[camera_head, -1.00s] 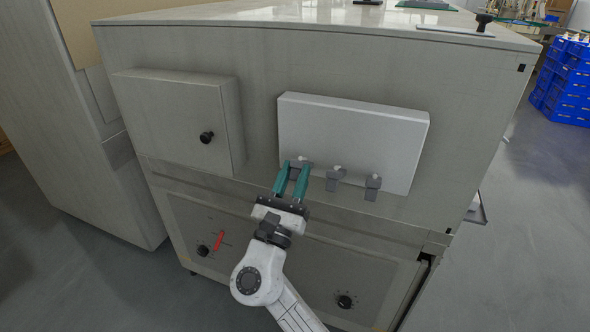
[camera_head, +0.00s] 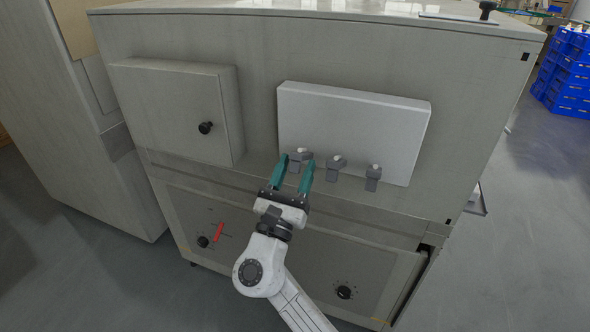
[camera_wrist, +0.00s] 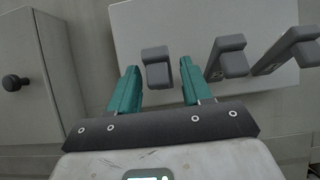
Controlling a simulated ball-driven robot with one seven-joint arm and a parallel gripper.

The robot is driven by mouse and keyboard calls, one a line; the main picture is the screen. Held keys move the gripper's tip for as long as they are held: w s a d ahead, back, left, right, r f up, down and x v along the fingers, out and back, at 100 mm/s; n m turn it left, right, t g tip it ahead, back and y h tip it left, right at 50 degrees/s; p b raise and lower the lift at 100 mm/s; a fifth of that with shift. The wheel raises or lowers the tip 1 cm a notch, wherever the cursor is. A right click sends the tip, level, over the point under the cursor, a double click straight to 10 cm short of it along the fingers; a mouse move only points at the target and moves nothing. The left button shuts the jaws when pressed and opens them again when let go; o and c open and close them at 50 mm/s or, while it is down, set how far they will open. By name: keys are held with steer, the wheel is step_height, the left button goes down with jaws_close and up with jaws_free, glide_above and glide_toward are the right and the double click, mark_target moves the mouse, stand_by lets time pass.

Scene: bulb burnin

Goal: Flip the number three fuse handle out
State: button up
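Three grey fuse handles stand in a row along the lower part of a white panel (camera_head: 350,125) on the cabinet front: left (camera_head: 299,158), middle (camera_head: 335,165), right (camera_head: 373,176). I see no numbers on them. My gripper (camera_head: 297,160) has two teal fingers and is open, with nothing held. In the wrist view, the left handle (camera_wrist: 157,68) shows just beyond and between the fingertips (camera_wrist: 159,75); contact is not visible. The middle handle (camera_wrist: 226,57) and right handle (camera_wrist: 288,52) lie to the right of the fingers.
A box door with a black knob (camera_head: 205,128) is left of the panel. Below are a red lever (camera_head: 218,232), a black knob (camera_head: 203,241) and another dial (camera_head: 345,292). Blue crates (camera_head: 567,75) stand far right.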

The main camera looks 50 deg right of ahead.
steer(key=shift+a, duration=0.1)
steer(key=v, duration=1)
steer(key=shift+a+f, duration=0.2)
steer(key=shift+a, duration=0.05)
steer(key=shift+s, duration=0.15)
